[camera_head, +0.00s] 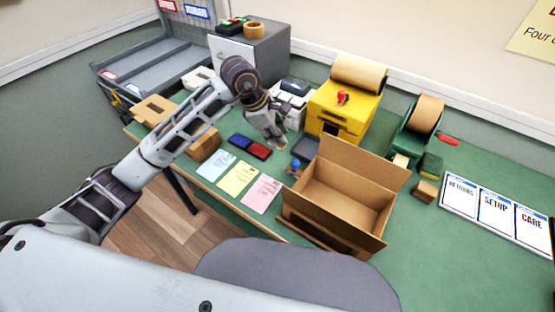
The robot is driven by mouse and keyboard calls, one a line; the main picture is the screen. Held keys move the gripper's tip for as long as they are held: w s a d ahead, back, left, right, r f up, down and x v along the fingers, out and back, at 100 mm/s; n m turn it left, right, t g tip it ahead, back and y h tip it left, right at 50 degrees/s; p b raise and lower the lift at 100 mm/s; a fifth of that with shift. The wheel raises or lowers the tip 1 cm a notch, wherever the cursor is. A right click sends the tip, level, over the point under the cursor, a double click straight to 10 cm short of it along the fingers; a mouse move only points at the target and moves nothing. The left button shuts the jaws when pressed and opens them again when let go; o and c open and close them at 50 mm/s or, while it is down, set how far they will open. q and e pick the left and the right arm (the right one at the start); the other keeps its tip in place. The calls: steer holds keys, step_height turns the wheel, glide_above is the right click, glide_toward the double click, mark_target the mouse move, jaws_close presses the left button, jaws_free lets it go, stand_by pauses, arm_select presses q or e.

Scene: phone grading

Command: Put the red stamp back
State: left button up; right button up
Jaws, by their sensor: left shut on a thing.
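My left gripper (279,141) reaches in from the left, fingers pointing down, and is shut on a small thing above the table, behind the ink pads. The fingers hide most of it; it appears to be the red stamp, with only a small pale part showing at the tips. A blue-topped stamp (295,166) stands upright to the right, by the carton. A dark flat tray (306,147) lies just behind it. A blue ink pad (240,140) and a red ink pad (259,150) lie left of the gripper. My right gripper is out of view.
An open cardboard box (345,193) stands right of the gripper. A yellow machine (330,113) with a red knob (342,96) stands behind. Blue, yellow and pink sheets (238,178) lie in front. A grey cabinet (232,54) stands at the back.

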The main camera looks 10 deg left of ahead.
mark_target(277, 147)
arm_select(q)
step_height(277, 147, down, 5)
steer(key=shift+r, duration=0.15)
steer(key=shift+f, duration=0.7)
steer(key=shift+f+p, duration=0.4)
steer(key=shift+f, duration=1.35)
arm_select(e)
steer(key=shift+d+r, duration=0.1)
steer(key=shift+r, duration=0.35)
arm_select(q)
steer(key=shift+f, duration=0.1)
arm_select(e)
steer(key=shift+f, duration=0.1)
arm_select(q)
steer(key=o, duration=0.7)
steer(key=shift+o, duration=0.6)
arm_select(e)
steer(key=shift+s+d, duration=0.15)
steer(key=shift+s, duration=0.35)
